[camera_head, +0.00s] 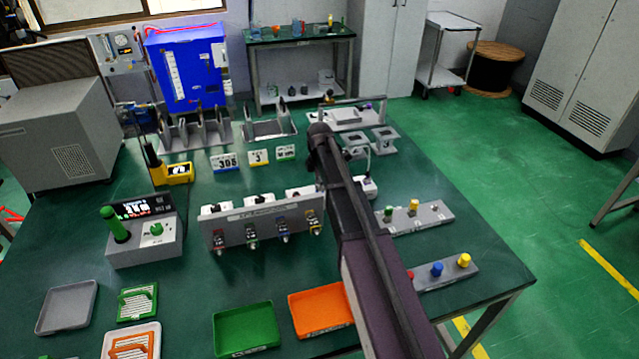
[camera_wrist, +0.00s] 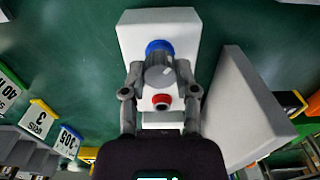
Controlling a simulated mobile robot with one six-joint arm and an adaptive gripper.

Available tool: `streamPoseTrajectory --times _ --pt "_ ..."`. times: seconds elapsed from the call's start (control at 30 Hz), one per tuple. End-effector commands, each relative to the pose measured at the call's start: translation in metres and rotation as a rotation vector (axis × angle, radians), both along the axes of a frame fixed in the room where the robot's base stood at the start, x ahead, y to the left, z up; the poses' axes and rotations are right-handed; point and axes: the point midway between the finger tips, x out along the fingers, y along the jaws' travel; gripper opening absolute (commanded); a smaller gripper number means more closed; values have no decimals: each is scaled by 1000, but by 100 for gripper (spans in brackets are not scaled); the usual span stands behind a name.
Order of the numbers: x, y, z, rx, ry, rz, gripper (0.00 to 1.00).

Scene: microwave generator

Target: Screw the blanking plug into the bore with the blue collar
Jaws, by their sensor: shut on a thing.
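In the wrist view a white block (camera_wrist: 130,37) carries a bore with a blue collar (camera_wrist: 159,46). A bore with a red collar (camera_wrist: 162,102) is nearer to me, between the fingers. My gripper (camera_wrist: 159,70) is shut on a grey round piece, seemingly the blanking plug (camera_wrist: 160,77), right at the blue collar. The plug covers most of that bore, so I cannot tell how deep it sits. In the head view a white block (camera_head: 367,187) is partly hidden behind my arm, and the plug and collar cannot be made out.
A pale slab (camera_wrist: 238,110) stands close to the right of my gripper. Labelled number signs (camera_wrist: 40,118) stand to the left. In the head view a grey valve panel (camera_head: 240,235) and a strip with coloured knobs (camera_head: 440,272) flank my arm.

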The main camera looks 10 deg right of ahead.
Motion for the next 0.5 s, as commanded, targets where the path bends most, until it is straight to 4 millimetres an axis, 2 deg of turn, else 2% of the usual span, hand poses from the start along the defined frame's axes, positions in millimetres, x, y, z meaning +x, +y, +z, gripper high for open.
streamPoseTrajectory --times 0.07,0.1,0.2,0.5 --pt "0 0 -2 0 0 0 0" --pt "0 0 -1 0 0 0 51" --pt "0 0 -1 0 0 0 79" --pt "0 0 -1 0 0 0 79"
